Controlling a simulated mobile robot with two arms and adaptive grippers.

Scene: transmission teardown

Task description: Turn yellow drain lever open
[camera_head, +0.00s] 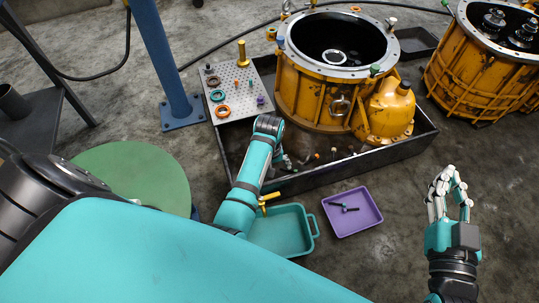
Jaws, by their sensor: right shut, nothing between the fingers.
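A small yellow lever-like part (268,199) shows at the back left edge of the teal tray, partly behind my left arm. It looks like the drain lever, but I cannot tell its setting. My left arm reaches from the left over the tray toward the yellow housing (312,100). My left gripper (284,160) is mostly hidden past the arm's bend, near the dark tray's front wall, and its fingers are not clear. My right gripper (449,190) is raised over bare floor at the right, shut and empty, well away from the lever.
The open yellow housing stands in a dark drip tray (350,168) with small parts. A teal tray (284,230) and a purple tray (352,211) lie in front. A perforated plate (235,90) with rings, a blue post (165,60) and a second housing (480,65) stand around.

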